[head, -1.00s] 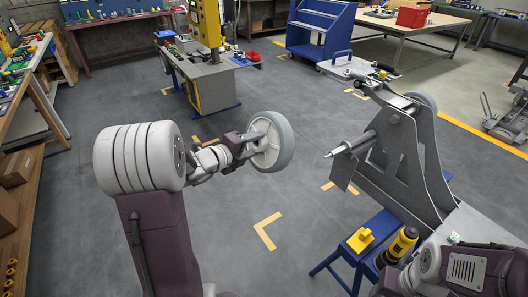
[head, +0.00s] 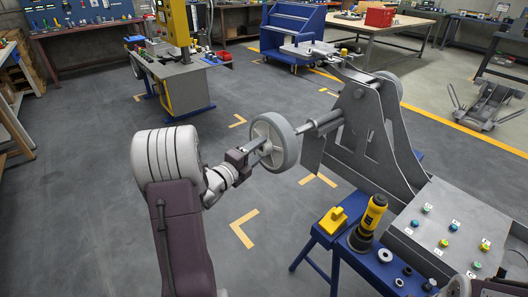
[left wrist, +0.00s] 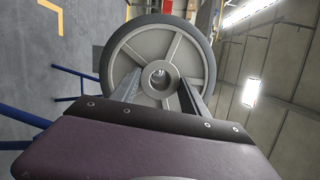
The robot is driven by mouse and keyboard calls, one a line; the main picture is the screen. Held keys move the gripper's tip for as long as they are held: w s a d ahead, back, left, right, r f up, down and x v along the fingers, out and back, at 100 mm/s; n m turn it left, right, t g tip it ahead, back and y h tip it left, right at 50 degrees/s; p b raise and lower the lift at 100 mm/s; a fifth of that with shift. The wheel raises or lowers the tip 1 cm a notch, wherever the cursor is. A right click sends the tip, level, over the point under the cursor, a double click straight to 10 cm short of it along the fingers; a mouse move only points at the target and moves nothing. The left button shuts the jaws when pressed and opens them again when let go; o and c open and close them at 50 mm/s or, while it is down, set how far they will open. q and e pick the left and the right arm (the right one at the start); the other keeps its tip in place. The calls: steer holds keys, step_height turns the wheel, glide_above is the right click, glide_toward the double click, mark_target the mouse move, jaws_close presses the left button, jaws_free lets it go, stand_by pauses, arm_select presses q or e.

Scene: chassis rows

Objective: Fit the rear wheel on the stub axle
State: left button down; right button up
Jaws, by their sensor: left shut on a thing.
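The grey-tyred wheel (head: 274,142) is upright in the head view, held by my left gripper (head: 262,148), which is shut on it at the hub side facing me. The stub axle (head: 325,120) sticks out left from the grey chassis (head: 362,128). Its thin end reaches the wheel's far face; the tip is hidden there. In the left wrist view the wheel (left wrist: 124,52) fills the middle, between the fingers of my left gripper (left wrist: 158,92). Something bright shows inside the hub bore, probably the axle tip. How deep it sits I cannot tell. My right gripper is out of view.
A blue stand (head: 326,238) below the axle carries a yellow block (head: 333,220) and a black-and-yellow tool (head: 369,222). A grey panel with coloured buttons (head: 440,228) lies right of it. Another wheel (head: 388,84) is on the chassis's far side.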

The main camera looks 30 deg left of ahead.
mark_target(297, 132)
arm_select(q)
steer(key=shift+a+f+t, duration=0.1)
steer(key=shift+f+t, duration=0.15)
steer(key=shift+t, duration=0.15)
steer(key=shift+w+d, duration=0.35)
steer(key=shift+w, duration=0.55)
steer(key=shift+w+d, duration=0.35)
steer(key=shift+w, duration=0.5)
steer(key=shift+d+r, duration=0.1)
steer(key=shift+d, duration=0.05)
steer(key=shift+w+d, duration=0.75)
steer(key=shift+w, duration=1.15)
steer(key=shift+w+d, duration=0.8)
steer(key=shift+w, duration=1.05)
steer(key=shift+w+d, duration=0.75)
steer(key=shift+w, duration=1.15)
steer(key=c, duration=0.6)
jaws_free()
steer(key=shift+o, duration=0.5)
